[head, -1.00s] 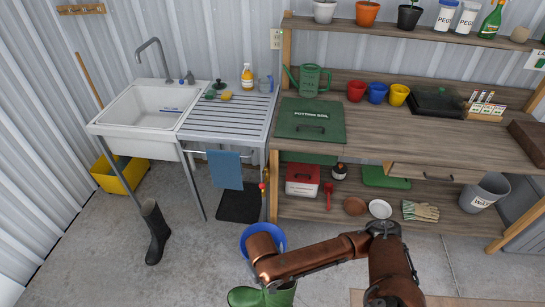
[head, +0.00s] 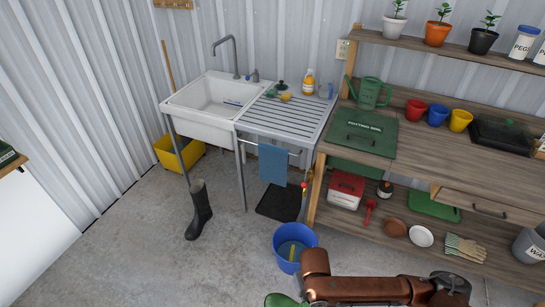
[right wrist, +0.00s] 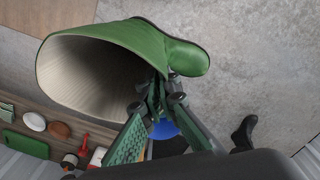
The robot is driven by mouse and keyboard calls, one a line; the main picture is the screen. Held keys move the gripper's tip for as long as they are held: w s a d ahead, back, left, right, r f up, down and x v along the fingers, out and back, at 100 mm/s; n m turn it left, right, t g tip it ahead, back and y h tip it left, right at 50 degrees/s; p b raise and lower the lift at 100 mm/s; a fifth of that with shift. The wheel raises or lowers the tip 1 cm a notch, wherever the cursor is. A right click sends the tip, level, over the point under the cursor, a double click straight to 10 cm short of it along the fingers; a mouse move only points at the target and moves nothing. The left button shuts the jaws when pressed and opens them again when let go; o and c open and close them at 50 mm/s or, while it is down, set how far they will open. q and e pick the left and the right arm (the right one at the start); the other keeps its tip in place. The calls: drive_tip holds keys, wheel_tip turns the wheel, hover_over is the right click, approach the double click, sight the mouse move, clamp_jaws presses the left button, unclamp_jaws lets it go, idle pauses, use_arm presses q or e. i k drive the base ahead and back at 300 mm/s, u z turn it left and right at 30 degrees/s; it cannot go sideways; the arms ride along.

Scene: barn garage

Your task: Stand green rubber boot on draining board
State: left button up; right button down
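The green rubber boot (head: 286,300) shows only in part at the bottom edge of the head view. In the right wrist view the boot (right wrist: 184,48) lies across the picture, with its pale-lined opening to the left and its foot to the right. My right gripper (right wrist: 160,88) is shut on the boot's side, and the boot appears held above the floor. The grey slatted draining board (head: 283,119) is beside the sink, up and away from the boot in the head view. The middle of its slats is bare. My left gripper is not in view.
The workbench (head: 420,168) adjoins at right.

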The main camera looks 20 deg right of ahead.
sight(284, 114)
drive_tip(key=u, duration=0.6)
drive_tip(key=i, duration=0.8)
drive_tip(key=u, duration=0.5)
drive_tip(key=i, duration=0.8)
drive_tip(key=z, duration=0.95)
drive_tip(key=i, duration=0.6)
drive_tip(key=z, duration=0.65)
